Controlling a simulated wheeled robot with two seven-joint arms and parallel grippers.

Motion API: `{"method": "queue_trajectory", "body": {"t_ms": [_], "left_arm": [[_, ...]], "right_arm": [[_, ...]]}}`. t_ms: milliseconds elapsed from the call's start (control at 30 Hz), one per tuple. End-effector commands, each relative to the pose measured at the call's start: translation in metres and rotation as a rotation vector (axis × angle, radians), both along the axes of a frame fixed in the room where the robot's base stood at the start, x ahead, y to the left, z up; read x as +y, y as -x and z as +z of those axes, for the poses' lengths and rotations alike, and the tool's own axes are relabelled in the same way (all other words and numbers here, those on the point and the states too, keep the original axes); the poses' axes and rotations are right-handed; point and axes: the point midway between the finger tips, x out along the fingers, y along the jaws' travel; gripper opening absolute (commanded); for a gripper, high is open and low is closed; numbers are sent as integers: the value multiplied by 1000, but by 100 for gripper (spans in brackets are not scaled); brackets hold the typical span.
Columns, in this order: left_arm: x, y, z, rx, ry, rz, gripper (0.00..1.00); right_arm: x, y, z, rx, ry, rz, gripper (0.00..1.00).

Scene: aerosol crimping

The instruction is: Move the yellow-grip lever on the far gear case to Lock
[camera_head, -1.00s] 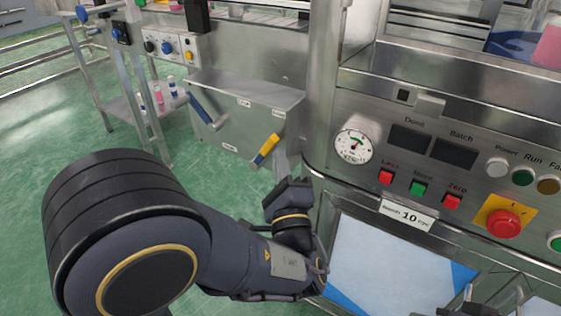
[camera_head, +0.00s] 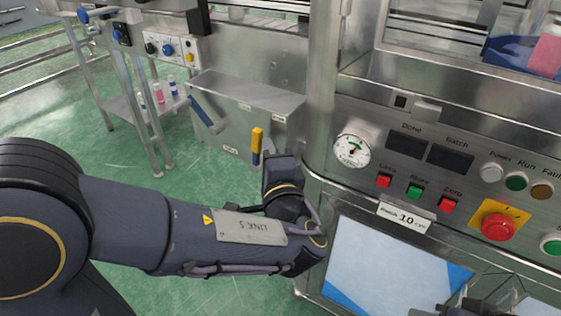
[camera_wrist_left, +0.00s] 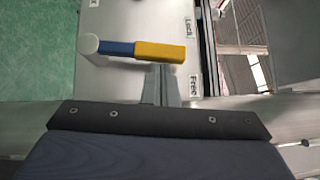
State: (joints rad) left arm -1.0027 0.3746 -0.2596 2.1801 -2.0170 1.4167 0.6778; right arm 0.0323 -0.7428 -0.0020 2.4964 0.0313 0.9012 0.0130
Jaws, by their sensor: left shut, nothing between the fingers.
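The yellow-grip lever (camera_head: 257,140) stands on the front of the metal gear case (camera_head: 246,92), its grip pointing up in the head view. In the left wrist view the lever (camera_wrist_left: 160,51) runs from a pale pivot at the left, and its tip lies between the Lock label (camera_wrist_left: 188,27) and the Free label (camera_wrist_left: 194,86). My left gripper's shut, empty fingers (camera_wrist_left: 163,72) are beside the yellow grip on the Free side, very close to it; contact is unclear. In the head view the dark wrist hides these fingers. Dark parts at the bottom right edge may be my right gripper.
A blue lever (camera_head: 206,112) sits on the same case, left of the yellow one. The control panel with a gauge (camera_head: 352,150) and red stop button (camera_head: 498,226) stands close on the right. A rack with small bottles (camera_head: 158,93) is behind left.

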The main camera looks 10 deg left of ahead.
Motion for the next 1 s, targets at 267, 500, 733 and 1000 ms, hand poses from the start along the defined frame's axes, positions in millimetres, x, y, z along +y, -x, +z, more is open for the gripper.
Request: {"method": "queue_trajectory", "body": {"t_ms": [267, 500, 733, 1000], "left_arm": [[21, -8, 10, 96, 246, 3, 0], [36, -14, 13, 170, 419, 2, 0], [45, -18, 13, 219, 534, 0, 0], [50, -21, 13, 246, 595, -1, 0]], "right_arm": [[0, 0, 0, 0, 0, 0, 36], [0, 0, -2, 0, 0, 0, 36], [0, 0, -3, 0, 0, 0, 36], [0, 0, -3, 0, 0, 0, 36]]}}
